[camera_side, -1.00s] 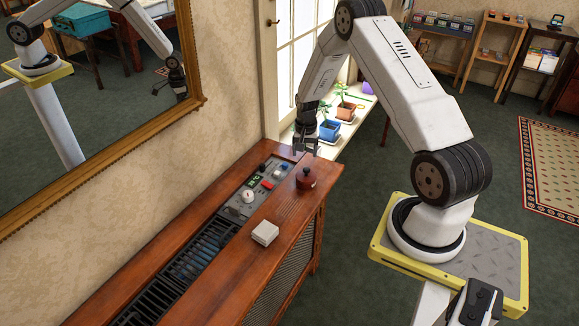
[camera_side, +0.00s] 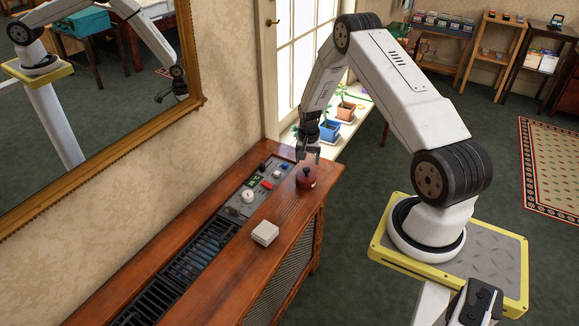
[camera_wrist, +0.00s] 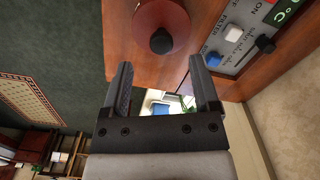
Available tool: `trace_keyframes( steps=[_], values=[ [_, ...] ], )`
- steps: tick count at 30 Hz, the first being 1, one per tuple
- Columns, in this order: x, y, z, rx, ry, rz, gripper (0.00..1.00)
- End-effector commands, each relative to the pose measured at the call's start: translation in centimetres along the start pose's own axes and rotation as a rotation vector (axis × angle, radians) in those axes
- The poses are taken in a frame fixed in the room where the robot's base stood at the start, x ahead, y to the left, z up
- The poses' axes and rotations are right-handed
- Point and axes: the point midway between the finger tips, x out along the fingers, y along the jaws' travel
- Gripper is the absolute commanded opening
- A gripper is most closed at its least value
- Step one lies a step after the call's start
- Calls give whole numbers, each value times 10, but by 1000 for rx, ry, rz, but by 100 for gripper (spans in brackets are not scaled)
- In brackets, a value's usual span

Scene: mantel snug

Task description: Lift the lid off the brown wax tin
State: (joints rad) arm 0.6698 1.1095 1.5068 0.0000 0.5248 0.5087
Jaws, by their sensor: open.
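The brown wax tin (camera_side: 306,179) is a small round reddish-brown pot with a dark knob on its lid. It stands upright on the wooden cabinet top near its far right end. In the wrist view the tin (camera_wrist: 161,28) shows from above, with its round black knob in the middle. My gripper (camera_side: 308,156) is just above and behind the tin in the side view. In the wrist view my gripper (camera_wrist: 161,80) has its two fingers spread with nothing between them, and the knob lies just beyond the fingertips. The lid sits on the tin.
A control panel (camera_side: 262,181) with knobs and coloured buttons is set in the wooden cabinet (camera_side: 290,213) left of the tin. A stack of white coasters (camera_side: 265,233) lies nearer the camera. Potted plants (camera_side: 330,130) stand on the windowsill behind. A gilt mirror (camera_side: 100,165) hangs at left.

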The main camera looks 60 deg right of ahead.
Motion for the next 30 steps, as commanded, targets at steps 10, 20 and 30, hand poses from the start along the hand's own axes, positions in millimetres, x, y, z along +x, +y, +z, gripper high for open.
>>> trace_keyframes(
  steps=[10, 20, 30],
  values=[
    [27, -1, 1, 0, -2, 1, 78],
    [50, -2, 1, 0, 1, 0, 78],
    [51, -2, 1, 0, 1, 0, 78]
  ],
)
